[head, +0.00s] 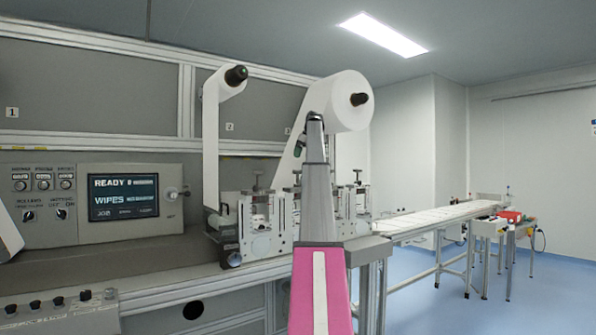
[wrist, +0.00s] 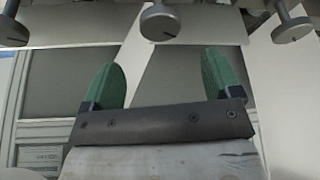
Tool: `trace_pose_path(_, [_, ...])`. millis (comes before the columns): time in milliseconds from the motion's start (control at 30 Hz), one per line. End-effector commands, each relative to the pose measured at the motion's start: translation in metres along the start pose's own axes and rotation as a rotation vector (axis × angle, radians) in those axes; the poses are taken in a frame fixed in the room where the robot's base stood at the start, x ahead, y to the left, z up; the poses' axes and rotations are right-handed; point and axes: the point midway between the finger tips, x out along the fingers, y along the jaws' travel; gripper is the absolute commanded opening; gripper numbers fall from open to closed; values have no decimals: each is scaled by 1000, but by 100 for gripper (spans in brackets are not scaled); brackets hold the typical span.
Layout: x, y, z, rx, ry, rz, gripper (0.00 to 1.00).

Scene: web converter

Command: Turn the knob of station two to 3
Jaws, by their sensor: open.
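In the wrist view my gripper (wrist: 162,82) is open, its two green fingers apart with nothing between them. A grey round knob (wrist: 160,22) on a short stem is above the gap between the fingertips, apart from them. In the head view the plate marked 2 (head: 230,127) is on the back panel, behind the machine's roller stations (head: 262,222). Small knobs stand on top of these stations, one of them left of my arm (head: 257,173). Knob settings are too small to read.
Two more knobs flank the middle one in the wrist view, left (wrist: 12,28) and right (wrist: 291,22). Two white rolls (head: 345,100) (head: 222,84) feed webs down. A control panel with a screen (head: 124,197) is at left. A conveyor (head: 440,216) runs right; blue floor lies beyond.

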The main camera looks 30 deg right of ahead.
Motion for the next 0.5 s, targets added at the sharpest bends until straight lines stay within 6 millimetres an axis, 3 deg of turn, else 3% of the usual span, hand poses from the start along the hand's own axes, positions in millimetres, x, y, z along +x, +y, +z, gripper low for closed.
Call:
trace_pose_path(300, [58,-1,1,1,-2,-2,84])
trace_pose_path(500, [78,-1,0,0,0,0,84])
